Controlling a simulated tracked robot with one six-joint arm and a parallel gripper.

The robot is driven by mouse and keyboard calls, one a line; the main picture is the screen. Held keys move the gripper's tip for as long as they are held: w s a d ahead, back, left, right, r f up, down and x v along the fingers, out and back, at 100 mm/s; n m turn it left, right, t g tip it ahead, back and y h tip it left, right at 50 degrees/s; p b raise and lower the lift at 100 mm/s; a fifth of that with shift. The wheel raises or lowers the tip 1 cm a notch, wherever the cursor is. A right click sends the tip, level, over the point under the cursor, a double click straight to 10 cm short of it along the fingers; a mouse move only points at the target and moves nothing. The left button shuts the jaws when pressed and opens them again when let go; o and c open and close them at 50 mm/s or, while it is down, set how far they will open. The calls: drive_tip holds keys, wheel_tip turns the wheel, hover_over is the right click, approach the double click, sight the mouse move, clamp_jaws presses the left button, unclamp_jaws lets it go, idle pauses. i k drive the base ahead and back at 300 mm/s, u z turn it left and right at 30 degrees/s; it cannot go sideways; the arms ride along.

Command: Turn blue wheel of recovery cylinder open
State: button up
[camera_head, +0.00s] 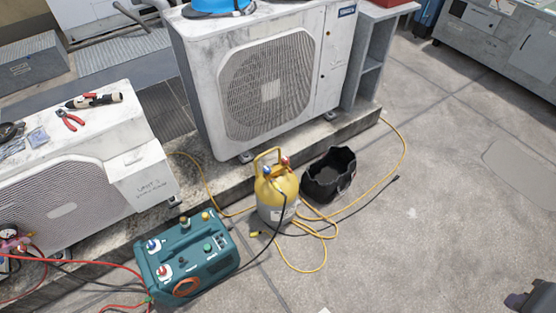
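The recovery cylinder (274,211) stands upright on the concrete near the middle of the camera_head view, with a grey lower body, yellow top and yellow handle frame. Its small blue wheel (267,171) shows on the left inside the handle. A red wheel (285,161) is at the right, partly behind the frame. I cannot tell how far either wheel is turned. A dark part, seemingly my gripper (518,300), is cut off at the bottom right corner, far from the cylinder. Its fingers cannot be made out clearly.
A black bucket-like bag (328,176) stands close right of the cylinder. A teal recovery machine (188,259) sits at its lower left. Yellow hoses (313,268) and a black cable loop around. A condenser (262,75) stands behind. The right-hand floor is clear.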

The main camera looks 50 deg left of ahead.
sight(266, 169)
drive_tip(key=i, duration=1.05)
drive_tip(key=u, duration=3.4)
drive_tip(key=i, duration=0.25)
drive_tip(key=z, duration=0.2)
